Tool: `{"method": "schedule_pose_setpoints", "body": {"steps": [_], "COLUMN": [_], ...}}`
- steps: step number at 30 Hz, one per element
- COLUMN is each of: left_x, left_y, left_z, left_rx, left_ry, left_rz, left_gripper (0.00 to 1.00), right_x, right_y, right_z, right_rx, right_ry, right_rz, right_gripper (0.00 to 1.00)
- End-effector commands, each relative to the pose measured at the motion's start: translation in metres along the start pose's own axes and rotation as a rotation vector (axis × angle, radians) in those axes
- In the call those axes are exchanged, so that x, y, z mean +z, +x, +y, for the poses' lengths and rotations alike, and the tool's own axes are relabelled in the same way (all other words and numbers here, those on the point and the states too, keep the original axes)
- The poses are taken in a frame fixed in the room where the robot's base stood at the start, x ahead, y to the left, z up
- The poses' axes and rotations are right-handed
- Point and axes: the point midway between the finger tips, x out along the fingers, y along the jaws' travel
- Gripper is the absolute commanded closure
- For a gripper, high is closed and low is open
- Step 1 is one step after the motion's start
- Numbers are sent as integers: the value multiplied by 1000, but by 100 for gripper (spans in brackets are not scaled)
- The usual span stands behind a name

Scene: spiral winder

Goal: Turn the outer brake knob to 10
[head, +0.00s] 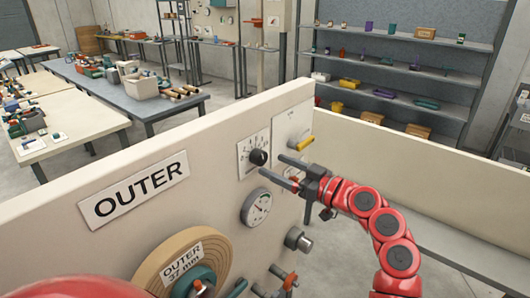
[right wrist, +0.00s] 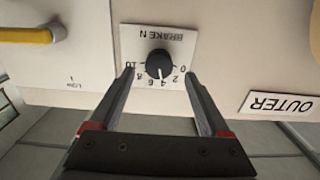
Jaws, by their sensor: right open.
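The outer brake knob (head: 258,157) is a black round knob on a white scale plate (head: 245,166) on the cream panel. In the right wrist view the knob (right wrist: 160,63) shows upside down under "BRAKE N", with marks from 0 to 10. Its white pointer line is at about 4. My right gripper (head: 272,165) is open and empty in front of the scale plate. In the right wrist view its fingertips (right wrist: 158,73) lie on either side of the knob, with a gap at each side. My left gripper is not in view.
A yellow handle (head: 305,143) on a white plate is right of the scale. A round gauge (head: 257,208) and a grey knob (head: 298,240) are below. The "OUTER" sign (head: 134,190) and a tan roll (head: 160,262) are left. Free space lies right of my right arm.

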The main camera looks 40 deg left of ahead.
Motion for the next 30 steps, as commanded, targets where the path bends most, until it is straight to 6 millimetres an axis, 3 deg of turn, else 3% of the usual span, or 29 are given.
{"method": "schedule_pose_setpoints", "body": {"steps": [3, 9, 21, 23, 30], "left_x": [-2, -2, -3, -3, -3], "left_y": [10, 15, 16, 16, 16], "left_z": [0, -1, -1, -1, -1], "left_rx": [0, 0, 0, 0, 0], "left_ry": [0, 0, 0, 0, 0], "left_rz": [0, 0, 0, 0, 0], "left_gripper": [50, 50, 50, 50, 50], "right_x": [-3, -1, 0, 0, 0], "right_y": [20, 40, 46, 46, 46], "right_z": [0, 0, 2, 2, 2], "right_rx": [0, 0, 5, 5, 5], "right_ry": [1, 0, -1, -1, 0], "right_rz": [-5, -1, 1, 1, 1], "right_gripper": [19, 19, 19, 26, 70]}}
